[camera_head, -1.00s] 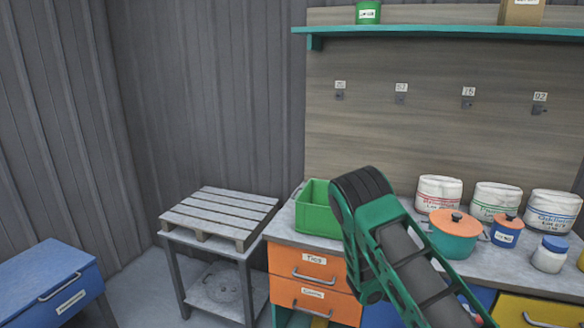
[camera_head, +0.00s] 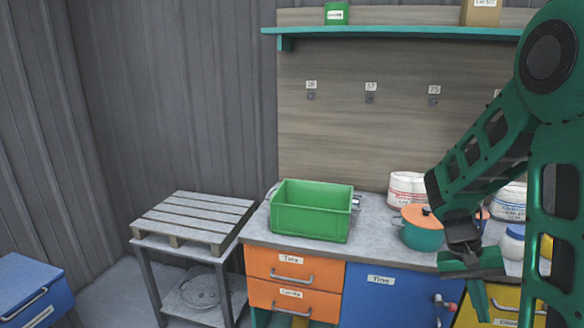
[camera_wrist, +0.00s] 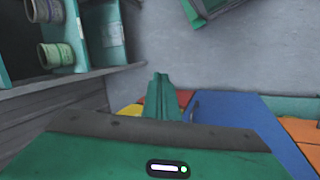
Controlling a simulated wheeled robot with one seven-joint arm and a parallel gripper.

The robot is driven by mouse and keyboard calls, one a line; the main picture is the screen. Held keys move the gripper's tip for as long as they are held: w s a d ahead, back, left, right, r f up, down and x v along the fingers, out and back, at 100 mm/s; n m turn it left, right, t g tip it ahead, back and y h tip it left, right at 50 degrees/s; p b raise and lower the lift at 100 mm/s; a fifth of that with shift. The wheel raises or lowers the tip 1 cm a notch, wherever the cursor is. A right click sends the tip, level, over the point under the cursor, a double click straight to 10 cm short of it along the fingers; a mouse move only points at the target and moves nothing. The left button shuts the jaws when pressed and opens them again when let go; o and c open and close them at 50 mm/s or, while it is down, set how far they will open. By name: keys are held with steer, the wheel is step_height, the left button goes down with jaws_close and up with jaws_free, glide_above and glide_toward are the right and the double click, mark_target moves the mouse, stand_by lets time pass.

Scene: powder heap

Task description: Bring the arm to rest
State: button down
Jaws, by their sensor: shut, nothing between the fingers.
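My green arm stands folded at the right side of the head view, in front of the counter. My gripper (camera_head: 478,292) hangs from it, in front of the counter's front edge and the yellow drawers. In the wrist view my gripper (camera_wrist: 160,82) shows as green fingers closed together with nothing between them. The arm hides part of the counter, the pot and the sacks behind it.
A green crate (camera_head: 312,212) and an orange-lidded teal pot (camera_head: 420,236) stand on the grey counter (camera_head: 375,225). White sacks (camera_head: 404,186) stand behind. A wooden pallet (camera_head: 193,218) lies on a side table. A blue cabinet (camera_head: 30,290) is at far left.

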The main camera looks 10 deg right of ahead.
steer(key=s+a+r+t+y, duration=0.1)
steer(key=s+a+r+y, duration=0.1)
steer(key=s, duration=0.4)
steer(key=s+a+r+n+t+y, duration=0.1)
steer(key=s+a+r+t, duration=0.1)
steer(key=s+a+r, duration=0.3)
steer(key=shift+s+r+t+y, duration=0.35)
steer(key=shift+s+r, duration=0.5)
steer(key=shift+s, duration=0.3)
steer(key=c, duration=2.3)
jaws_free()
steer(key=shift+s+a, duration=0.1)
steer(key=shift+s, duration=0.1)
steer(key=o, duration=0.5)
steer(key=shift+o, duration=0.2)
